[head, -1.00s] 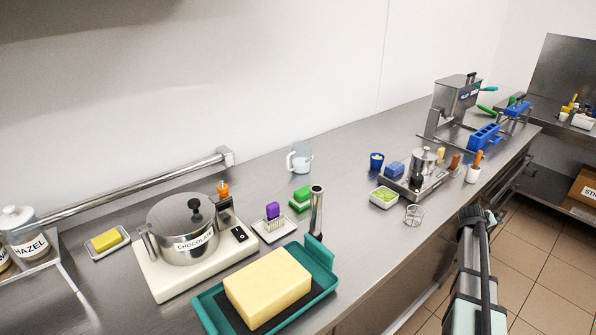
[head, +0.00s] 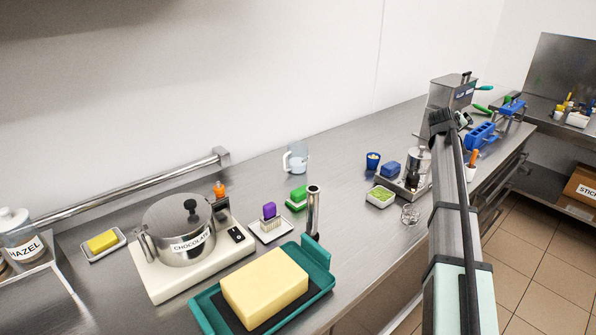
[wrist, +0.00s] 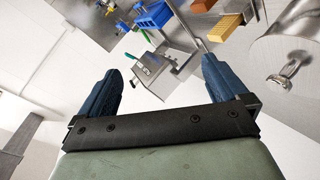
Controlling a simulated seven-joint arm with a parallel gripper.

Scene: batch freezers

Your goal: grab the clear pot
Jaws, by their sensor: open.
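The clear pot (head: 296,157) is a see-through, jug-like vessel with a handle on its left side. It stands upright on the steel counter near the wall, mid-picture in the head view. I do not see it in the wrist view. My gripper (head: 441,120) is at the end of my raised arm, well to the right of the pot and apart from it. In the wrist view my gripper (wrist: 160,66) shows two dark blue fingers spread wide with nothing between them.
A chocolate pot (head: 180,229) on a white heater and a teal tray (head: 322,283) with a yellow block stand at left. A green sponge (head: 297,198), blue cup (head: 373,161) and green-filled dish (head: 380,197) are nearer the pot. A steel machine (head: 447,94) stands behind my gripper.

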